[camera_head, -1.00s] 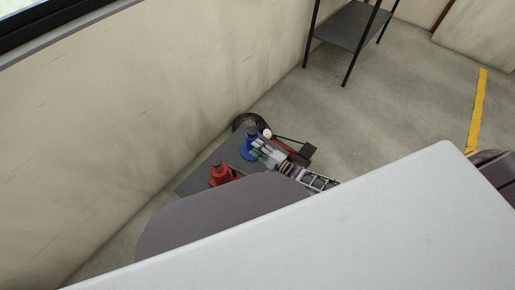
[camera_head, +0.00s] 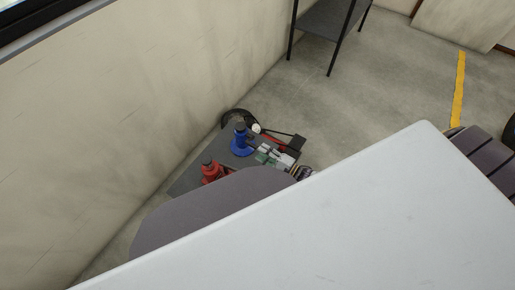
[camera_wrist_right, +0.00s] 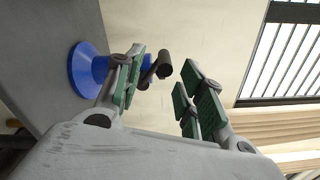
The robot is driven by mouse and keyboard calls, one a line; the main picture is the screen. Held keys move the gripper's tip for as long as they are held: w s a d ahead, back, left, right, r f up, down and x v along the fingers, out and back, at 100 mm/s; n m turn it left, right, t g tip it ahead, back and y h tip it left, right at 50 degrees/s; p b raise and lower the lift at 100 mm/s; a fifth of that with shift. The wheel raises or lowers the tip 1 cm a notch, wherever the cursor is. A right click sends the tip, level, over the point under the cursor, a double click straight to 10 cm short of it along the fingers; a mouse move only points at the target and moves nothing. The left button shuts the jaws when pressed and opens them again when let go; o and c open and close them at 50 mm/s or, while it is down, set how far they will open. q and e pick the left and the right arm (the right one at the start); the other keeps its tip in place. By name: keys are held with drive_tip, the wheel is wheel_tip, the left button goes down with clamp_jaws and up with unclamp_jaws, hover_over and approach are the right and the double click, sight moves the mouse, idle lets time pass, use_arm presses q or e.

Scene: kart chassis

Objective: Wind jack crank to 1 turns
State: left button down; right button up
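A blue jack (camera_head: 241,142) stands on a dark grey slab (camera_head: 188,183) by the wall, in the head view. A red jack (camera_head: 212,173) stands on the same slab, nearer to me. My right gripper (camera_head: 265,151) is just right of the blue jack. In the right wrist view the blue jack (camera_wrist_right: 88,68) lies at the left, partly behind a finger. My right gripper (camera_wrist_right: 163,64) is open there, its green pads apart. A dark crank handle (camera_wrist_right: 163,69) shows between the pads; I cannot tell whether it touches the left finger. My left gripper is not in view.
A black wheel (camera_head: 236,116) and a dark pedal-like plate (camera_head: 298,142) are beside the slab. A black-legged shelf (camera_head: 325,20) stands farther back. The beige wall (camera_head: 130,110) is close on the left.

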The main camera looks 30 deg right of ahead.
drive_tip(key=shift+v, duration=1.35)
drive_tip(key=shift+d, duration=0.1)
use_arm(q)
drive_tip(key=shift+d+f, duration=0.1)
use_arm(e)
drive_tip(key=shift+f, duration=0.1)
